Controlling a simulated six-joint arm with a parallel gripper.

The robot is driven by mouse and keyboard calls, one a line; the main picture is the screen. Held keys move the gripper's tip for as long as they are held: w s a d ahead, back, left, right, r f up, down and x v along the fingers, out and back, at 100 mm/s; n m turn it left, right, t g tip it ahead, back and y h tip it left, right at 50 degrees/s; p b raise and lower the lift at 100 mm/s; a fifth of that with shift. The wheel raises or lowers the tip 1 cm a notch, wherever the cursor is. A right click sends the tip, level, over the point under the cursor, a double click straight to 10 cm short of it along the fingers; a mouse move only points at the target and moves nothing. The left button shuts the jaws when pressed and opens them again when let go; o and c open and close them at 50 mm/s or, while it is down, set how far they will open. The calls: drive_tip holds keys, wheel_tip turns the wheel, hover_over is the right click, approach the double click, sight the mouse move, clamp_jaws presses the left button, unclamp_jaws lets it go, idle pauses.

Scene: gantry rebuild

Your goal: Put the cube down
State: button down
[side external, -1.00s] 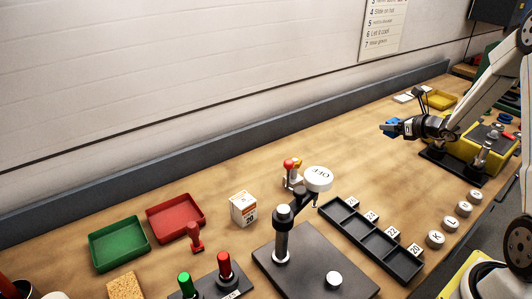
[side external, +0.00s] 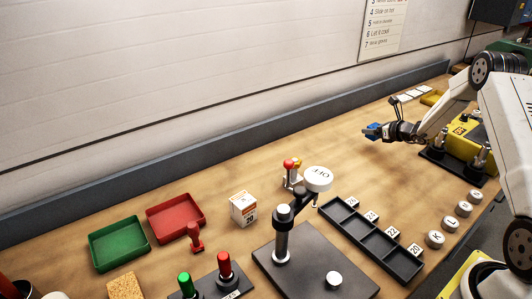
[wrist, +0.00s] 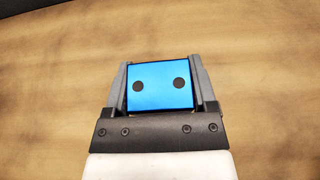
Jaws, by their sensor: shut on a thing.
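The blue cube (wrist: 159,86) has two dark dots on the face toward the wrist camera. My gripper (wrist: 160,72) is shut on it, with one finger against each side. In the side external view the cube (side external: 373,131) sits at the tip of my gripper (side external: 381,131), over the right part of the wooden bench (side external: 240,165). I cannot tell exactly how high the cube is above the wood.
A dark divided tray (side external: 372,240) and several round lettered pieces (side external: 435,239) lie nearer the camera. A post with an OFF disc (side external: 317,179) stands mid-bench. A yellow machine (side external: 462,137) is at the right. Red (side external: 176,230) and green (side external: 117,263) trays lie left.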

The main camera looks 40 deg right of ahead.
sight(370, 137)
drive_tip(key=shift+w+d+f, duration=0.1)
drive_tip(key=shift+w+f, duration=0.05)
drive_tip(key=shift+w+d+f, duration=0.1)
drive_tip(key=shift+w+f, duration=0.15)
drive_tip(key=shift+f, duration=1.6)
unclamp_jaws()
drive_tip(key=shift+f, duration=0.15)
drive_tip(key=shift+s+r, duration=0.1)
drive_tip(key=shift+r, duration=0.1)
drive_tip(key=shift+v, duration=5.95)
